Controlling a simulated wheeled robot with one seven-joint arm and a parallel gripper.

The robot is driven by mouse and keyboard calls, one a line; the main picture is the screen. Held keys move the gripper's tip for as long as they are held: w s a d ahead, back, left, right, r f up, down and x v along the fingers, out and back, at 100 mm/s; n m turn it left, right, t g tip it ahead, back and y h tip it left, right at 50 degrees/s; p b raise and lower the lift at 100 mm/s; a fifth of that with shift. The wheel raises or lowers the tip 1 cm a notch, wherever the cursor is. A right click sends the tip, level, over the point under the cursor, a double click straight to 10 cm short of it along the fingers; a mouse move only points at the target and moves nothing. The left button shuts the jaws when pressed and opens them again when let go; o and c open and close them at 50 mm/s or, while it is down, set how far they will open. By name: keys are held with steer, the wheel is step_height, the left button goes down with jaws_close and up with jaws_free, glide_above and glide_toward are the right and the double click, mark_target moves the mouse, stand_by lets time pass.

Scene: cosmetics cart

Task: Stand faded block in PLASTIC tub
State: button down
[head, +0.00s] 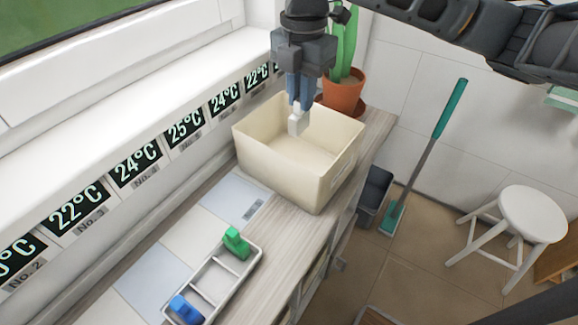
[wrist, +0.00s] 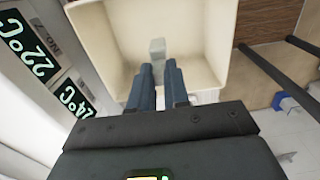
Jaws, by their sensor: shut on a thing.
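The plastic tub (head: 330,175) is a cream, open box standing on the narrow counter below the wall displays. It also shows in the wrist view (wrist: 215,30). My gripper (head: 298,108) points down over the tub, its blue-grey fingers shut on a pale grey block (head: 297,124). The block also shows between the fingertips in the wrist view (wrist: 157,48). It hangs roughly upright, over or inside the tub's opening. I cannot tell whether its lower end touches the tub floor. The fingers hide part of the block.
A divided tray (head: 209,297) holds a green block (head: 236,241) and a blue block (head: 186,309) nearer on the counter. A potted cactus (head: 343,95) stands behind the tub. A white stool (head: 531,214) and a green-handled broom (head: 430,150) are on the floor at right.

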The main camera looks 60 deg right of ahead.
step_height(320, 180, down, 11)
steer(key=shift+r+p, duration=0.1)
steer(key=shift+p, duration=0.4)
steer(key=shift+f, duration=0.25)
steer(key=c, duration=1.1)
jaws_free()
steer(key=shift+r, duration=0.1)
step_height(320, 180, up, 12)
steer(key=shift+r+b, duration=0.2)
steer(key=shift+b, duration=0.45)
